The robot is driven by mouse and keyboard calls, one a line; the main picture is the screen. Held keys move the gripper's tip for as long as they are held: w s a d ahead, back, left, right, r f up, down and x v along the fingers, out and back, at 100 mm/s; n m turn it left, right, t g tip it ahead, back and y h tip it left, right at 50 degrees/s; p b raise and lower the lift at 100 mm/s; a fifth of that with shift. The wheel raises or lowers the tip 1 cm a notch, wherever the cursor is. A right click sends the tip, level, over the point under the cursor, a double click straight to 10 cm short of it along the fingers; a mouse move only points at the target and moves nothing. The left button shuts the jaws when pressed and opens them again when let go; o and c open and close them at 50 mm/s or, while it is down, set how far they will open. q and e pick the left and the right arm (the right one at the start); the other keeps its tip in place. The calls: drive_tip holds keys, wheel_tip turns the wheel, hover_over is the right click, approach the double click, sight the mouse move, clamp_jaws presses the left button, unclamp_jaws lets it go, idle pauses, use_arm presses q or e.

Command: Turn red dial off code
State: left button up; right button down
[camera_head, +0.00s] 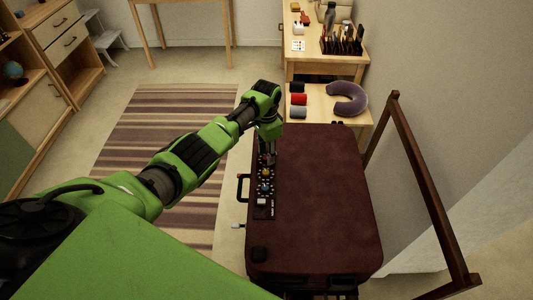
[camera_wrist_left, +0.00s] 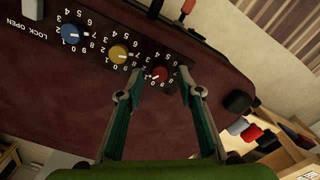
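The dark red suitcase (camera_head: 318,200) lies in front of me with a black lock panel (camera_head: 264,190) along its left edge. In the left wrist view the panel carries a red dial (camera_wrist_left: 159,74), a yellow dial (camera_wrist_left: 119,53) and a blue dial (camera_wrist_left: 71,33), each ringed by white numbers. My left gripper (camera_wrist_left: 153,91) is open, its two teal-lined fingers on either side of the red dial. Whether the fingertips touch the dial or panel cannot be told. In the head view the left gripper (camera_head: 268,150) hides the red dial. My right gripper is not in view.
A grey slider (camera_wrist_left: 32,9) sits near the "LOCK OPEN" text. A black handle (camera_head: 242,188) sticks out from the suitcase's left side. A wooden shelf with a neck pillow (camera_head: 347,99) stands behind, and a wooden frame (camera_head: 425,190) at the right. The striped rug lies clear at the left.

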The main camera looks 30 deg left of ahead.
sight(266, 157)
use_arm(q)
wheel_tip(266, 157, up, 11)
drive_tip(key=shift+r, duration=0.15)
drive_tip(key=shift+s, duration=0.1)
idle(0.6)
